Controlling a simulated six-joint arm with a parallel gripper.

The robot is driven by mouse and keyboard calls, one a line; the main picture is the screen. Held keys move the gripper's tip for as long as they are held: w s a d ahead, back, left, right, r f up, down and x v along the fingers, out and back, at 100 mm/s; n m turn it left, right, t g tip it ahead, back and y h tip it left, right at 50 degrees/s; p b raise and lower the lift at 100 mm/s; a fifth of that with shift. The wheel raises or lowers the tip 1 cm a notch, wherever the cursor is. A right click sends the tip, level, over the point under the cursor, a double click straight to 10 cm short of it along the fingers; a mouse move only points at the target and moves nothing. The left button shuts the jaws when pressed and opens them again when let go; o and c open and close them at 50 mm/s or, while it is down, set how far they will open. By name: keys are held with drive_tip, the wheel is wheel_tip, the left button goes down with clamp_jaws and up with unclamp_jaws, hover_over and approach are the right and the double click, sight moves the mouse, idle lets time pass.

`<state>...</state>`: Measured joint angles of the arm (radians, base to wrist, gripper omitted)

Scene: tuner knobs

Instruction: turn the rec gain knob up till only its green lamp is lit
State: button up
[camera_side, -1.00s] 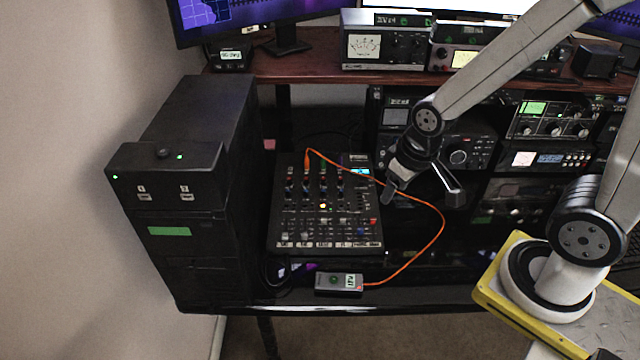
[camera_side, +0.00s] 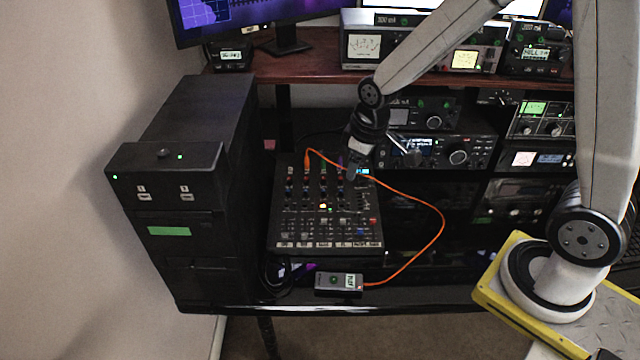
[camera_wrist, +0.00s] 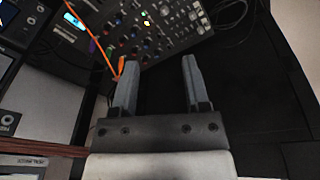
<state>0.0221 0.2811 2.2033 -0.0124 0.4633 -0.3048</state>
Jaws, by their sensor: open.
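A small grey box (camera_side: 325,289) lies on the front of the desk, with a round green-topped knob (camera_side: 334,280), a small display and a red spot at its right end that looks like a lit lamp. I cannot read its lettering, so I cannot tell if this is the rec gain knob. No green lamp shows lit on it. My gripper (camera_side: 383,166) is open and empty, above the back right of the mixer (camera_side: 276,236), far from the box. In the wrist view my gripper (camera_wrist: 160,64) has nothing between its fingers; the mixer (camera_wrist: 163,42) lies beyond them.
An orange cable (camera_side: 440,225) loops from the mixer to the box; it also shows in the wrist view (camera_wrist: 97,45). A black cabinet (camera_side: 165,255) stands at the left. Radio units (camera_side: 460,154) fill the rack behind. The dark desk is fairly clear right of the box.

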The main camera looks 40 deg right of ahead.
drive_tip(key=w+d+f+n, duration=0.1)
drive_tip(key=w+f+n, duration=0.1)
drive_tip(key=w, duration=0.4)
drive_tip(key=w+d+f+n, duration=0.1)
drive_tip(key=w+f+n, duration=0.2)
drive_tip(key=w, duration=0.3)
drive_tip(key=n+g, duration=0.1)
drive_tip(key=n, duration=0.3)
approach(306, 178)
drive_tip(key=shift+w+f, duration=0.1)
drive_tip(key=shift+f, duration=0.6)
drive_tip(key=shift+f, duration=0.15)
drive_tip(key=shift+w+d+f, duration=0.1)
drive_tip(key=shift+w+f, duration=0.05)
drive_tip(key=shift+f, duration=1.7)
drive_tip(key=shift+w+f, duration=0.15)
drive_tip(key=shift+f, duration=1.7)
clamp_jaws()
